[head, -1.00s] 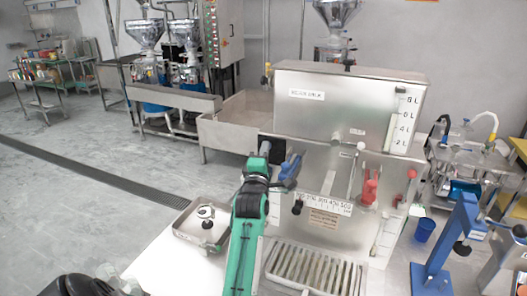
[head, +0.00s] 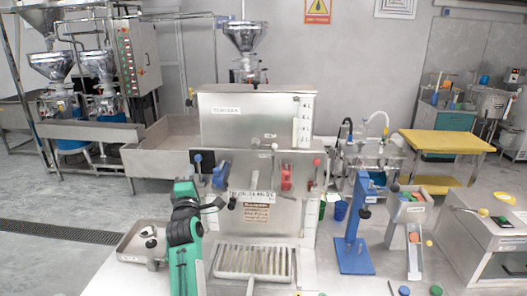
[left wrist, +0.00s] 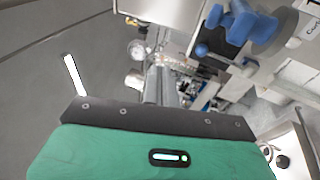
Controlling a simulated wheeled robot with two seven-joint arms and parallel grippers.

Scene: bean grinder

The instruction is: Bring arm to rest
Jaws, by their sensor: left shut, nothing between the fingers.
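My left arm is green and black and stands left of the steel bean machine (head: 255,120) in the head view. Its left gripper (head: 214,203) is dark, small in the picture, shut and empty. It is in front of the machine's left side, below the blue lever (head: 221,172); whether it touches anything cannot be told. In the left wrist view the green gripper housing fills the bottom, and a blue handle (left wrist: 240,25) shows at the upper right. My right gripper is not in view.
A shallow metal tray (head: 130,250) lies left of my arm. A slotted drip tray (head: 252,262) lies right of it. A blue press stand (head: 354,225) and a wooden-sided box (head: 410,213) stand further right. Open floor (head: 50,205) lies at the left.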

